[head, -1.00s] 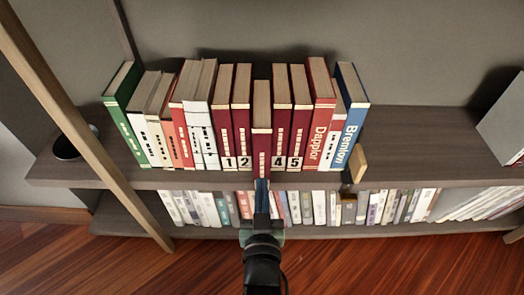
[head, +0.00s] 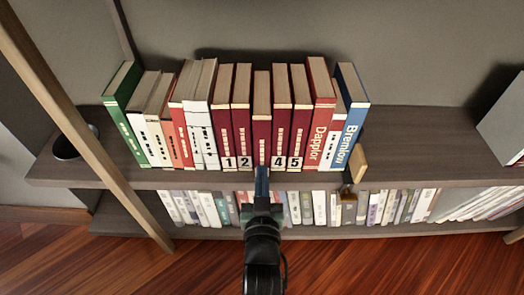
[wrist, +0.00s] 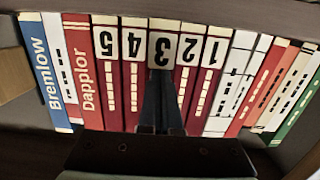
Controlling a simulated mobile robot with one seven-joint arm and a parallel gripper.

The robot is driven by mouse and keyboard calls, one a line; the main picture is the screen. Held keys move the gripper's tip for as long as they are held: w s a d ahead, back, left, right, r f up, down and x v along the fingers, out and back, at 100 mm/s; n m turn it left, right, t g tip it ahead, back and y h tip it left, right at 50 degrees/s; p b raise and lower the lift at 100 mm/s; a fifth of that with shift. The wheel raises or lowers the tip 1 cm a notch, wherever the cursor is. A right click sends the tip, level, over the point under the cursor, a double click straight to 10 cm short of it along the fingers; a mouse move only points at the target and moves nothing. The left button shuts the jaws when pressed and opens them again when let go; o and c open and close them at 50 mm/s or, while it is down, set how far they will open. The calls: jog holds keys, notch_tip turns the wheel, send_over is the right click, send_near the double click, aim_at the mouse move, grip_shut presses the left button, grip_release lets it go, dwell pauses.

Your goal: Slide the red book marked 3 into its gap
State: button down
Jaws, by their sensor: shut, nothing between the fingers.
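The red book marked 3 (head: 262,122) stands upright in the row between the red books marked 2 (head: 242,120) and 4 (head: 281,120). In the head view its spine looks about level with theirs, and its number is hidden by my gripper (head: 262,172). The wrist view shows the 3 label on the book (wrist: 162,48), upside down. My gripper is shut and empty, with its fingertips (wrist: 158,75) at the lower part of that spine, seemingly touching it. Books 1 (head: 226,125) and 5 (head: 298,125) stand on the outer sides.
A slanted wooden post (head: 75,115) crosses at left. More books fill the lower shelf.

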jog(key=shift+w, duration=1.45)
jog(key=shift+s+p, duration=0.55)
jog(key=shift+s, duration=1.5)
